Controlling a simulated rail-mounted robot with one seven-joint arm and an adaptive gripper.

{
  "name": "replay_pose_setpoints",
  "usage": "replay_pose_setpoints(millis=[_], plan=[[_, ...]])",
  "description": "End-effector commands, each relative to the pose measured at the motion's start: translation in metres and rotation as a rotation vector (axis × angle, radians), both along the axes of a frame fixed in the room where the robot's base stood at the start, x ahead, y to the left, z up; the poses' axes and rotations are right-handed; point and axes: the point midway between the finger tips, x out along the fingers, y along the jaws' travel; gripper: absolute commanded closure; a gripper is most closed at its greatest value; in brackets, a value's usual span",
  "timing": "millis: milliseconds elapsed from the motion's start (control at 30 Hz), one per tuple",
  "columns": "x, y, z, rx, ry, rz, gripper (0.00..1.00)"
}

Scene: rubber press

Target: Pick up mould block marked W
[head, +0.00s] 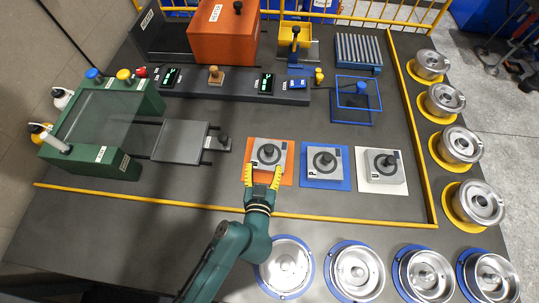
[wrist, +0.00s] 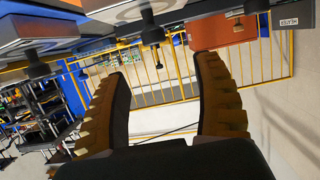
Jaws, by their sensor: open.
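Three grey mould blocks with black knobs stand in a row in the head view. The left block (head: 281,150) is on an orange mat (head: 287,180), the middle block (head: 324,175) on a blue mat (head: 326,185), and the right block (head: 397,176) on a white mat (head: 400,190). The middle label resembles P; the right label may be W but is too small to be sure. My gripper (head: 263,172) is open and empty, over the front of the left block. The wrist view shows its spread fingers (wrist: 160,68) and block undersides or edges (wrist: 40,22) at the top.
A green press (head: 100,120) with a grey plate (head: 180,142) stands left. A control bar (head: 235,90), an orange box (head: 222,38) and a blue frame (head: 355,112) lie behind. Metal pots (head: 461,145) line the right and front, beyond a yellow rail (head: 415,120).

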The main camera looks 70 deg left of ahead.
Motion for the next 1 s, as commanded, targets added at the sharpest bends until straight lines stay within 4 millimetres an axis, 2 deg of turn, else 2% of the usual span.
replay_pose_setpoints(millis=[100, 367, 533, 633, 833, 867, 1000], plan=[[0.011, 0.025, -0.008, 0.001, -0.002, 0.003, 0.33], [0.026, 0.049, -0.021, 0.0, -0.002, -0.001, 0.33], [0.04, 0.073, -0.033, 0.001, -0.001, 0.0, 0.33], [0.044, 0.08, -0.036, 0.0, 0.001, -0.001, 0.33], [0.044, 0.08, -0.036, -0.001, 0.001, -0.002, 0.33], [0.044, 0.08, -0.036, -0.001, 0.001, -0.002, 0.34], [0.044, 0.08, -0.036, 0.0, 0.0, -0.002, 0.61]])
